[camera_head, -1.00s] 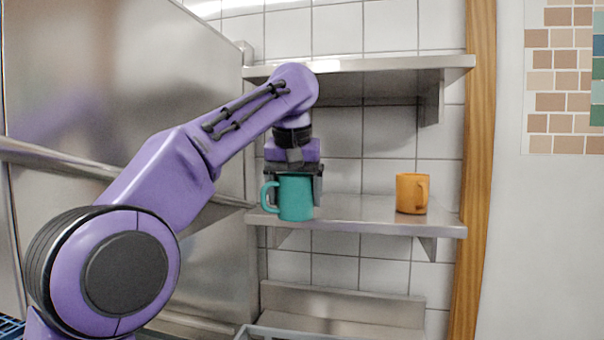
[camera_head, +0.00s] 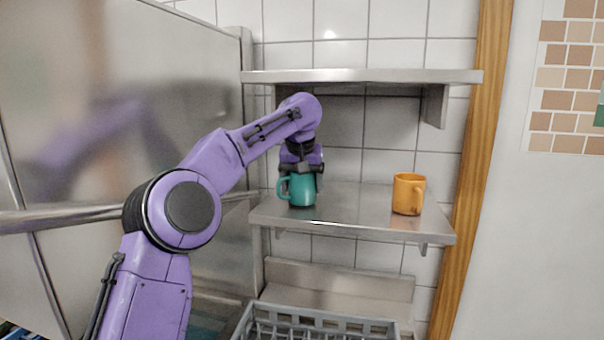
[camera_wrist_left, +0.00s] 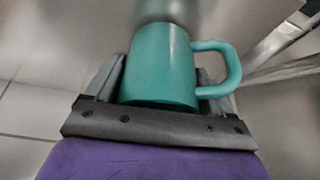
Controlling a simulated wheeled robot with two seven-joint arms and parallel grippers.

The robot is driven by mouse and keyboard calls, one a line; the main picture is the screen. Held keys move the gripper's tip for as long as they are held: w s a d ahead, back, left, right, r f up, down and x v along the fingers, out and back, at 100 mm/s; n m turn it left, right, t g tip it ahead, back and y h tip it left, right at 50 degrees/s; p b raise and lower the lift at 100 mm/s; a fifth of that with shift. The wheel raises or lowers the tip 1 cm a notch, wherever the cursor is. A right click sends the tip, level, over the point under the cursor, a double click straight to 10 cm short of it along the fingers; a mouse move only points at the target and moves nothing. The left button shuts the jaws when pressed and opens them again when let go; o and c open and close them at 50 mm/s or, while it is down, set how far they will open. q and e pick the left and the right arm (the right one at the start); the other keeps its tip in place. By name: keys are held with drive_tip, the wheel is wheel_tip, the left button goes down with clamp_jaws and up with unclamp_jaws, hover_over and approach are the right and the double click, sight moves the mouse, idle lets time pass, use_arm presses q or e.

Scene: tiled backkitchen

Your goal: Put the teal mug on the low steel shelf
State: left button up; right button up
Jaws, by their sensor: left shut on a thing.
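The teal mug (camera_head: 303,191) is upright at the left part of the low steel shelf (camera_head: 345,212) in the head view, its handle to the left. My left gripper (camera_head: 302,172) is shut on the mug from above. The mug also shows in the left wrist view (camera_wrist_left: 160,66), between the two fingers of the left gripper (camera_wrist_left: 160,92), handle to the right. The mug's base appears at or just above the shelf surface; I cannot tell whether it touches. My right gripper is not in view.
An orange mug (camera_head: 408,194) stands on the right part of the same shelf. An upper steel shelf (camera_head: 362,76) hangs above my gripper. A steel cabinet side (camera_head: 120,100) is at the left. A grey rack (camera_head: 315,327) is below. The shelf between the mugs is clear.

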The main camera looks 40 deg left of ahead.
use_arm(q)
drive_tip(key=shift+f, duration=0.15)
drive_tip(key=shift+s, duration=0.15)
drive_tip(key=o, duration=1.1)
drive_tip(key=shift+d+f, duration=0.1)
drive_tip(key=shift+c, duration=0.2)
drive_tip(key=shift+r, duration=0.4)
drive_tip(key=s+d+b, duration=0.1)
drive_tip(key=s+b, duration=0.1)
drive_tip(key=s+d+b, duration=0.4)
drive_tip(key=b, duration=0.1)
drive_tip(key=shift+s+f, duration=0.3)
drive_tip(key=shift+s+d+r+b, duration=0.35)
drive_tip(key=shift+s+d+b, duration=0.45)
drive_tip(key=shift+b, duration=0.6)
drive_tip(key=shift+s+d+r+b, duration=0.3)
drive_tip(key=shift+s+d+b, duration=0.25)
drive_tip(key=shift+s+b, duration=0.6)
